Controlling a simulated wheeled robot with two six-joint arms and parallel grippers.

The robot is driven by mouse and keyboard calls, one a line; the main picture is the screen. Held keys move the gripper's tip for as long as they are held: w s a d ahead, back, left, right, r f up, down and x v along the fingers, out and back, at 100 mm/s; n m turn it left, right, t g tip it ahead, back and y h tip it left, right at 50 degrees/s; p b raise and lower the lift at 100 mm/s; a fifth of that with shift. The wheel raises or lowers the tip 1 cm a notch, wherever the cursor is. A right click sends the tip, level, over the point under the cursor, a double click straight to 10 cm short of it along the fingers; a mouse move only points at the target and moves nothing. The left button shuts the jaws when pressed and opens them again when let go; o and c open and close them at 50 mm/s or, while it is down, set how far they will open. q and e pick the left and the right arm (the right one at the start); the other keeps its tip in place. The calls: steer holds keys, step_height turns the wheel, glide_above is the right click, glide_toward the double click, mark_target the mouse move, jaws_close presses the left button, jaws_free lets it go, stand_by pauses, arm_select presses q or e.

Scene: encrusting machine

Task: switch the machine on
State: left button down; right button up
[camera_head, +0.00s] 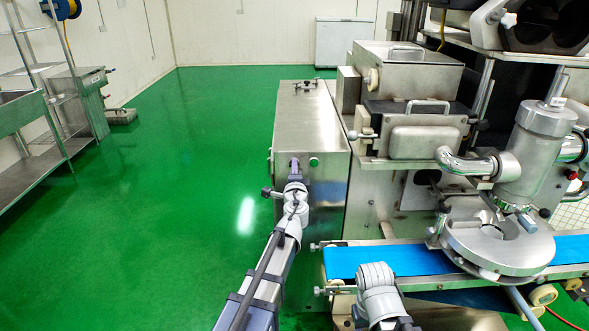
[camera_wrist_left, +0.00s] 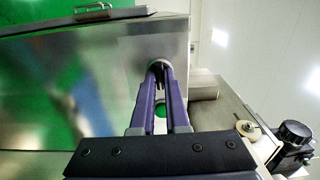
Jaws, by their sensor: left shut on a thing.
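The machine (camera_head: 310,120) has a steel cabinet at its left end. A small round green button (camera_head: 314,161) sits on the cabinet's front face; a green spot also shows between my fingers in the left wrist view (camera_wrist_left: 160,109). My left gripper (camera_head: 295,164) is at that face, just left of the green button. In the left wrist view its purple fingers (camera_wrist_left: 160,75) are shut on a round switch knob (camera_wrist_left: 157,65) with a pale ring. The fingers hide most of the knob, so its turn angle cannot be told. My right gripper is not in view.
A blue conveyor belt (camera_head: 395,260) runs along the machine's front, right of my left arm. A round steel drum unit (camera_head: 500,245) stands over it. Steel shelving (camera_head: 30,140) lines the left wall. The green floor left of the cabinet is clear.

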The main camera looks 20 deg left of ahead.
arm_select(q)
steer(key=shift+f+m, duration=0.1)
steer(key=shift+m, duration=4.9)
steer(key=shift+s, duration=0.1)
steer(key=c, duration=0.9)
jaws_free()
steer(key=v, duration=0.7)
steer(key=shift+s+d, duration=0.1)
steer(key=shift+s, duration=0.25)
